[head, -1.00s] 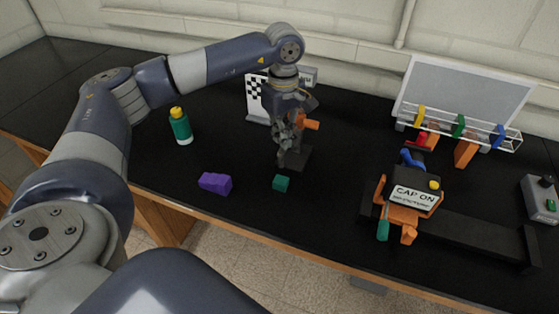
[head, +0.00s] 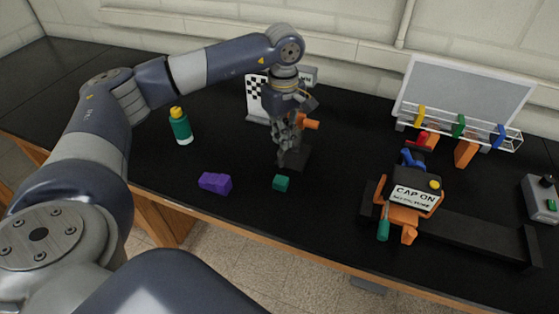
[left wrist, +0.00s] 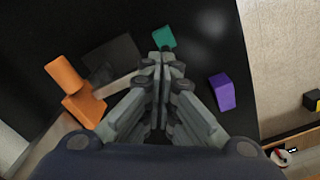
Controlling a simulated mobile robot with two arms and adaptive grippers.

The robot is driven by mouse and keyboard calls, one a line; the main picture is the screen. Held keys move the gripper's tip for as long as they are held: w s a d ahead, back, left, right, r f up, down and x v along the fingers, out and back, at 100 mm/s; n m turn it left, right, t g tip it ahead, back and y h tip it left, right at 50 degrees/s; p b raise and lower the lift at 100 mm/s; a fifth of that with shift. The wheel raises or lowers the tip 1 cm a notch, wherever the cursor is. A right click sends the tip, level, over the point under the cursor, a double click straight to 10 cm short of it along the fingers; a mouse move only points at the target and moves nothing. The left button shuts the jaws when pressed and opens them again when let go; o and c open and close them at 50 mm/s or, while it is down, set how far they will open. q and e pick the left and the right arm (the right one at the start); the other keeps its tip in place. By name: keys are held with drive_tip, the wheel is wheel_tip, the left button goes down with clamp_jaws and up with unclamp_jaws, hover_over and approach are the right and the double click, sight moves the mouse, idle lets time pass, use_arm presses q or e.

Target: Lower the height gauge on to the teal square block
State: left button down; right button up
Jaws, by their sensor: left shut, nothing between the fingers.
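The teal square block (head: 281,183) lies on the black bench, near its front edge. It also shows in the left wrist view (left wrist: 164,37), just beyond my fingertips. The height gauge has a dark base (head: 302,158) and an orange part (head: 309,125); my left gripper hides much of it in the head view. In the left wrist view its orange pieces (left wrist: 66,76) are left of the fingers. My left gripper (head: 283,161) is shut and empty, pointing down beside the gauge and behind the block. My right gripper is not in view.
A purple block (head: 215,183) lies left of the teal one, and a green bottle (head: 180,127) stands farther left. A checkered board (head: 254,97) is behind my gripper. The bench between is clear.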

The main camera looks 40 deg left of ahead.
use_arm(q)
drive_tip(key=shift+f+b, duration=3)
drive_tip(key=shift+f, duration=0.9)
drive_tip(key=shift+r, duration=0.1)
drive_tip(key=shift+r+p, duration=2.45)
drive_tip(key=shift+r, duration=1.6)
drive_tip(key=shift+s+f, duration=0.1)
drive_tip(key=shift+f, duration=0.05)
